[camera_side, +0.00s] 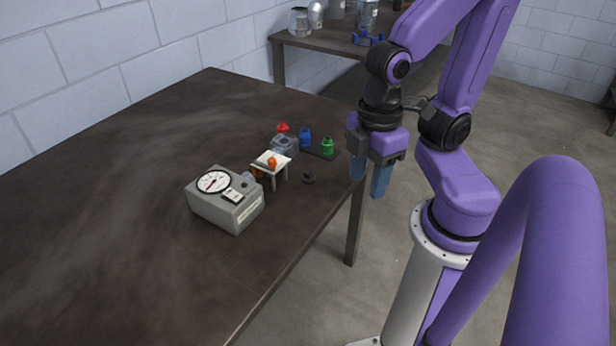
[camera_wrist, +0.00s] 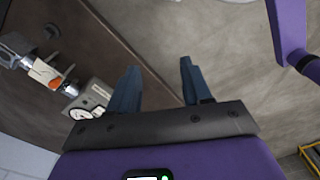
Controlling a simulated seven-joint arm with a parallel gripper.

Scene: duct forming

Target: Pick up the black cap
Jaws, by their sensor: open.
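The black cap (camera_side: 308,177) is a small dark round piece lying on the brown table (camera_side: 130,130), just right of a small white stand. In the wrist view a small dark round piece, which looks like the cap (camera_wrist: 52,31), lies on the table at the upper left. My gripper (camera_side: 369,180) has blue fingers pointing down. It is to the right of the cap, near the table's right edge, open and empty. In the wrist view my gripper's fingers (camera_wrist: 157,82) are spread apart with nothing between them.
A grey gauge box (camera_side: 225,200) stands left of the cap. The white stand (camera_side: 271,161) bears an orange piece. Behind it are a grey block (camera_side: 284,145), a red piece (camera_side: 283,127), a blue piece (camera_side: 305,137) and a green piece (camera_side: 327,146). The table's front is clear.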

